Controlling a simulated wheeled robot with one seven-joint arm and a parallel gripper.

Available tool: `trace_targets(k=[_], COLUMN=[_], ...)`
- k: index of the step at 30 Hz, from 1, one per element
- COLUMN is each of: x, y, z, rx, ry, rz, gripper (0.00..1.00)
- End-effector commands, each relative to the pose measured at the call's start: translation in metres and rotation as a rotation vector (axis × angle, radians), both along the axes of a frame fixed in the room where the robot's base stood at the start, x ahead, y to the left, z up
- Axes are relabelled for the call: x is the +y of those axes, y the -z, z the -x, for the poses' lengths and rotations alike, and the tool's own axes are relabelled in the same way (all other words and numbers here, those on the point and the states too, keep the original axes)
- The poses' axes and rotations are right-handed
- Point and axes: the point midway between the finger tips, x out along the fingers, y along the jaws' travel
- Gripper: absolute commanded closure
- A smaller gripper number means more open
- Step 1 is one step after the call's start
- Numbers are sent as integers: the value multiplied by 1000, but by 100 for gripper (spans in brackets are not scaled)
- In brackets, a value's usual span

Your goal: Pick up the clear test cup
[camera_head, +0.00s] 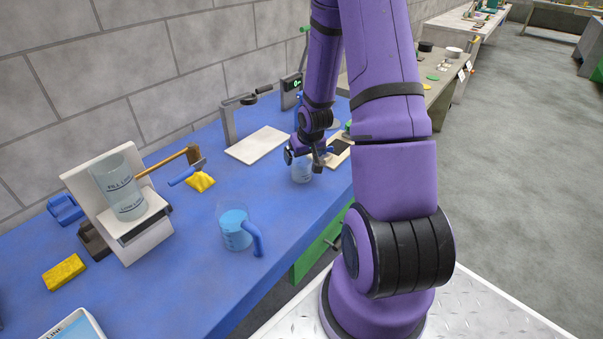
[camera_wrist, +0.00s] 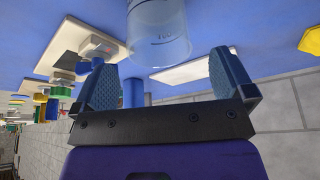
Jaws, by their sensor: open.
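The clear test cup (camera_head: 301,173) stands upright on the blue bench, just below my gripper (camera_head: 307,157) in the head view. Part of its top is hidden by the gripper. In the wrist view the cup (camera_wrist: 158,35) shows as a see-through cup with printed marks, at the upper middle and cut by the top edge. My gripper (camera_wrist: 161,74) is open there, with its two blue-padded fingers apart. The cup appears just beyond the fingertips and roughly centred on the gap. I see no finger contact with it.
A clear measuring jug (camera_head: 236,230) with blue liquid stands nearer on the blue bench (camera_head: 190,285). A white stand (camera_head: 150,236) holds a tall clear cylinder (camera_head: 118,187).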

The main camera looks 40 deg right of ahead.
Motion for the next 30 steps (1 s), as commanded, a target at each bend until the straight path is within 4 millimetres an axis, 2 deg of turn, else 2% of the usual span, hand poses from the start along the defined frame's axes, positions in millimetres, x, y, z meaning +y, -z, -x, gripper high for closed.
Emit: trace_targets(k=[8,19,29,30], x=[-2,-9,-10,-10], y=[13,51,55,55], z=[-6,-21,-24,-23], rx=[-1,1,-1,-1], ry=[-1,-2,-1,-1], rz=[1,0,1,1], gripper=[0,0,0,7])
